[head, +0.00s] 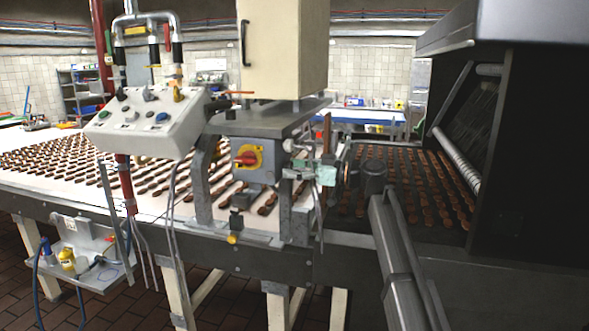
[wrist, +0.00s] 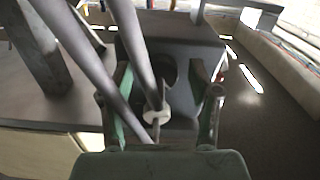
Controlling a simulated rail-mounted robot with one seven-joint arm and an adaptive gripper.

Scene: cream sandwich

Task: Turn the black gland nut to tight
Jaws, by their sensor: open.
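My gripper (head: 301,162) is at the right side of the grey switch box (head: 262,138) with the red rotary handle (head: 246,158). In the wrist view my gripper (wrist: 168,82) has its two green fingers apart. A dark round fitting, apparently the black gland nut (wrist: 168,72), shows between the fingers on the face of a dark box (wrist: 190,45). Grey tubes partly cover it, and one ends at a pale piece (wrist: 157,116) near the palm. I cannot tell whether the fingers touch the fitting, and the nut is not clear in the head view.
A conveyor (head: 75,150) carrying rows of brown biscuits runs behind the box. A white control panel (head: 145,122) hangs at left. A cream cabinet (head: 283,45) stands above the box, and a dark machine hood (head: 530,130) is at right. Metal brackets and cables crowd the box.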

